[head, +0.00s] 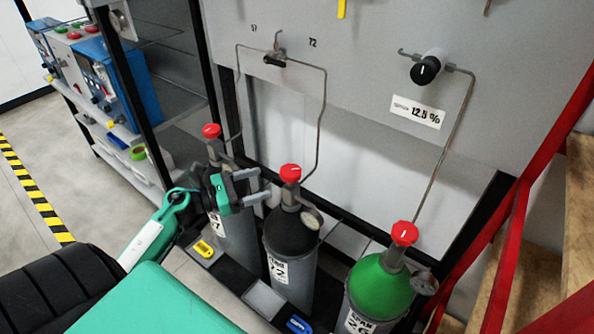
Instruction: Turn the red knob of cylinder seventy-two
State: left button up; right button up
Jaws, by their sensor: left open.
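The red knob (290,173) sits on top of the middle gas cylinder (292,252), which is dark with a label reading 72. A gauge (311,219) hangs at the right of its valve. My left gripper (264,185) is open and empty, its fingers pointing right toward the valve and knob. The fingertips appear just left of the knob and slightly lower in the picture; I see no clear contact. The gripper hides part of the left cylinder's upper body. My right gripper is not in view.
A grey cylinder with a red knob (211,131) stands at left; a green-topped cylinder (381,288) stands at right. Thin pipes (321,115) run up to the grey panel (300,20). Red railings (508,240) and wooden steps (562,210) border the right side.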

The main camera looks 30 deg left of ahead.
aim_at(297, 172)
pick_arm(q)
jog(key=x, duration=0.1)
jog(key=p+x, duration=0.1)
jog(key=x, duration=0.1)
jog(key=shift+w+d+r, duration=0.1)
jog(key=shift+w+r, duration=0.1)
jog(key=shift+r, duration=0.05)
jog(key=p+x, duration=0.2)
jog(key=x, duration=0.5)
jog(key=shift+f, duration=0.1)
jog(key=shift+w+d+f, duration=0.15)
jog(key=shift+w+d, duration=0.25)
jog(key=shift+w, duration=0.15)
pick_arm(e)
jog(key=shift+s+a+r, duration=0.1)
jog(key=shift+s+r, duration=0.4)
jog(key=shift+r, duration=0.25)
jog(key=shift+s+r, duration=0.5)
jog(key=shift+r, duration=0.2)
pick_arm(q)
jog(key=shift+p, duration=0.3)
jog(key=c, duration=1)
